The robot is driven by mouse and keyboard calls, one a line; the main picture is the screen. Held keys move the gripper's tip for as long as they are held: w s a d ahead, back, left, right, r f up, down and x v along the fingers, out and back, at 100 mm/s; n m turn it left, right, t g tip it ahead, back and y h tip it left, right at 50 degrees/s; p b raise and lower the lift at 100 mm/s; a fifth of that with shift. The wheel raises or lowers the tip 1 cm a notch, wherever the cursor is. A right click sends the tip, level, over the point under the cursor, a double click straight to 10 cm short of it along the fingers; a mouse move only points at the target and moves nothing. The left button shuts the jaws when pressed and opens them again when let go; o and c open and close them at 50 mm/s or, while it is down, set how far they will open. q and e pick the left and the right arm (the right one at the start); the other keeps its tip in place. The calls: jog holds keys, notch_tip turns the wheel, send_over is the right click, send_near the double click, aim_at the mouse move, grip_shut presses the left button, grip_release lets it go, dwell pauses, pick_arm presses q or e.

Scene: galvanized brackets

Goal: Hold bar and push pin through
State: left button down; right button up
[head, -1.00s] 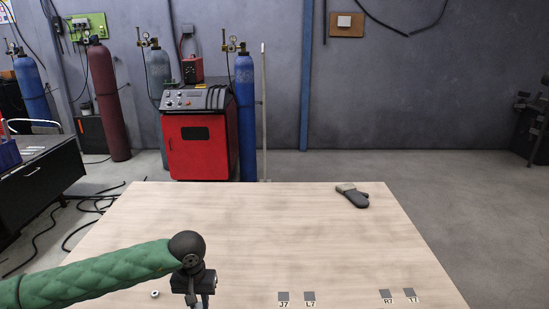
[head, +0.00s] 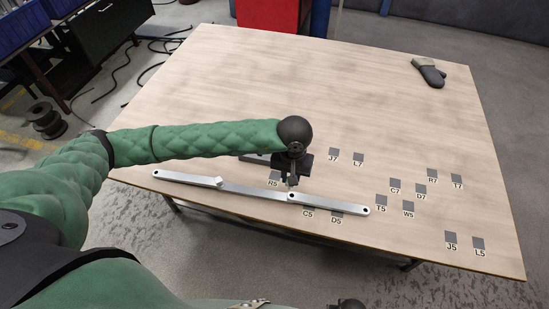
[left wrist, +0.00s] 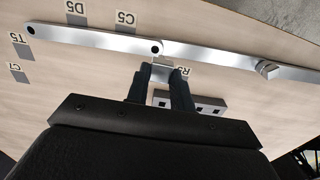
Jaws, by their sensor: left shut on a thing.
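Two flat silver bars lie on the table end to end: the left bar (head: 185,179) and the right bar (head: 335,205). Their ends overlap near a dark hole; both also show in the left wrist view (left wrist: 225,61). A short silver stub (left wrist: 266,68) stands up from one bar, apart from the gripper. My left gripper (head: 291,182) is just behind the overlap. Its fingers (left wrist: 161,76) are closed on a small silver piece (left wrist: 162,73) beside the bars. Whether this piece is the pin, I cannot tell.
A grey block with dark holes (left wrist: 190,101) lies behind the fingers, partly hidden. Small labelled grey squares, such as J7 (head: 334,152), mark the table (head: 270,80). The table's back half is mostly clear.

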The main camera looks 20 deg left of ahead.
pick_arm(q)
jog(key=shift+s+d+n, duration=0.1)
jog(key=shift+d+n, duration=0.45)
jog(key=shift+n, duration=0.05)
jog(key=n, duration=0.2)
jog(key=w+n, duration=0.1)
jog(key=n, duration=0.2)
jog(key=shift+a, duration=0.2)
jog(key=n, duration=0.2)
jog(key=shift+n, duration=0.4)
jog(key=shift+a+f, duration=0.1)
jog(key=shift+f, duration=0.05)
jog(key=shift+f, duration=2.3)
